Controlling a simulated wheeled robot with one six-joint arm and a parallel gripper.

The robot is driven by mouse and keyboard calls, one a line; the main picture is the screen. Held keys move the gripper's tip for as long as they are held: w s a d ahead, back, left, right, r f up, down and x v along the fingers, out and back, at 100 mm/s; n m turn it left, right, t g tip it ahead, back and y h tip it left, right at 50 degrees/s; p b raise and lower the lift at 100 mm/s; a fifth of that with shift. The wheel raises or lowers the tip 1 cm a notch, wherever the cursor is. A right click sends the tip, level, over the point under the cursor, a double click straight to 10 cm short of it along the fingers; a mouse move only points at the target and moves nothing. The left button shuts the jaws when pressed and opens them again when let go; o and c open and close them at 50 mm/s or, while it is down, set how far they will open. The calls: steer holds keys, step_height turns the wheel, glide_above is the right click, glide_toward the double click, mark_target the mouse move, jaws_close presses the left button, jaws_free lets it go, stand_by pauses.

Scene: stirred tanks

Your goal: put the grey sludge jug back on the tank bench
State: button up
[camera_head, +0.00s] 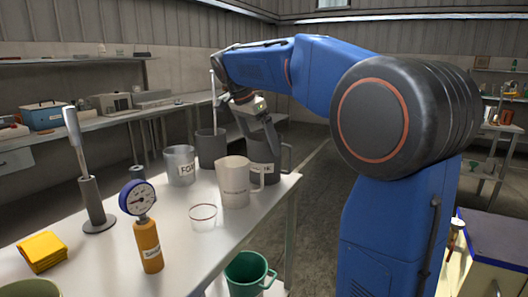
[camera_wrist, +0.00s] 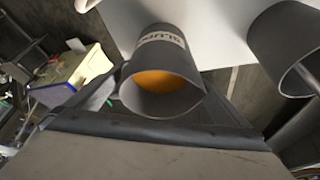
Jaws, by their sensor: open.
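The grey sludge jug (camera_head: 262,168) stands at the far right corner of the white tank bench (camera_head: 180,240), partly hidden behind a beige jug. Its handle faces right. In the wrist view the sludge jug (camera_wrist: 178,55) shows its label and an orange content inside its open mouth. My gripper (camera_head: 271,135) is above and against the jug's near upper side in the picture, close to its rim and handle. It is open. Whether a finger touches the jug cannot be told.
The beige jug (camera_head: 233,185), a grey jug (camera_head: 180,166) and a dark grey vessel (camera_head: 211,148) with a rod stand close by. A glass ring (camera_head: 203,215), gauge bottle (camera_head: 147,245), yellow cloths (camera_head: 41,252) and a stirrer stand (camera_head: 92,200) are on the bench. A green bucket (camera_head: 248,275) is below its edge.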

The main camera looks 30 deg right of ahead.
steer(key=v, duration=0.7)
stand_by(0.4)
